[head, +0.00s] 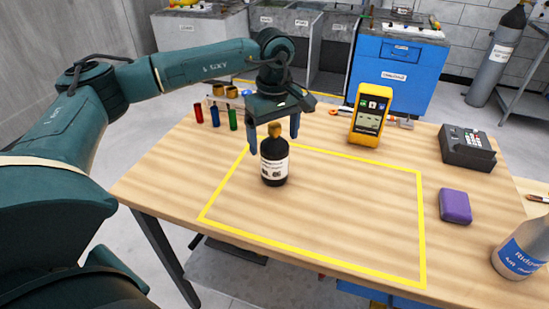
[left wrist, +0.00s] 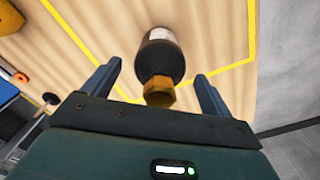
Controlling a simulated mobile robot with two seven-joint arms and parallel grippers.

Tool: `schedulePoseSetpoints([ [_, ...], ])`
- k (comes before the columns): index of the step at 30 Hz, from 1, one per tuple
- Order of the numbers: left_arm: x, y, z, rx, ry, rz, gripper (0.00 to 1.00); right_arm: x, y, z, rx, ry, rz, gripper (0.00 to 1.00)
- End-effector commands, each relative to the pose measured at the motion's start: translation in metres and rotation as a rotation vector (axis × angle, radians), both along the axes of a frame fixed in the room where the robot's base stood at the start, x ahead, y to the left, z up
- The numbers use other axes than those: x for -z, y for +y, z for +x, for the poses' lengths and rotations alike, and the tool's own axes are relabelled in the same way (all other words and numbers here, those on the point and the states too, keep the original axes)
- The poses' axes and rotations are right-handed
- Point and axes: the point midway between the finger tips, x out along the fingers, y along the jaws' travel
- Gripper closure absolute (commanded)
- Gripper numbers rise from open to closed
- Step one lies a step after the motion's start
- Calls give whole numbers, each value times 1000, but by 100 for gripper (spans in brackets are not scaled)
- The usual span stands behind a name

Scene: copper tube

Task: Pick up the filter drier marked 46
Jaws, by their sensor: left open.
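A dark cylinder with a brass-coloured hex fitting on top and a white label, which looks like the filter drier (head: 274,164), stands upright on the wooden table inside the yellow outline. The label is too small to read as 46. My left gripper (head: 274,140) is open and points down at the drier's top, its fingers on either side of the brass fitting. In the left wrist view the drier (left wrist: 160,55) lies between and just beyond the two open fingers (left wrist: 158,74). I cannot tell whether a finger touches it. My right gripper is not in view.
Red, blue and green cylinders (head: 215,117) stand behind left of the drier. A yellow meter (head: 370,115) stands at the back. A black keypad device (head: 467,148), a purple block (head: 455,206) and a labelled bottle (head: 522,250) are at the right. The outlined area (head: 340,215) right of the drier is clear.

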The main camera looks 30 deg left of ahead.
Motion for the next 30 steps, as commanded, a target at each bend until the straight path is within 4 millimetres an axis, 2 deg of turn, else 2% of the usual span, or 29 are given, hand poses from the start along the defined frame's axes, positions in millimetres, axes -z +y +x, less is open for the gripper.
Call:
schedulePoseSetpoints([
  [9, 6, 0, 0, 0, -1, 0, 16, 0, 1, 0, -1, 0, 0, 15],
  [30, 6, 0, 0, 0, 0, -1, 73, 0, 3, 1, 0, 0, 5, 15],
])
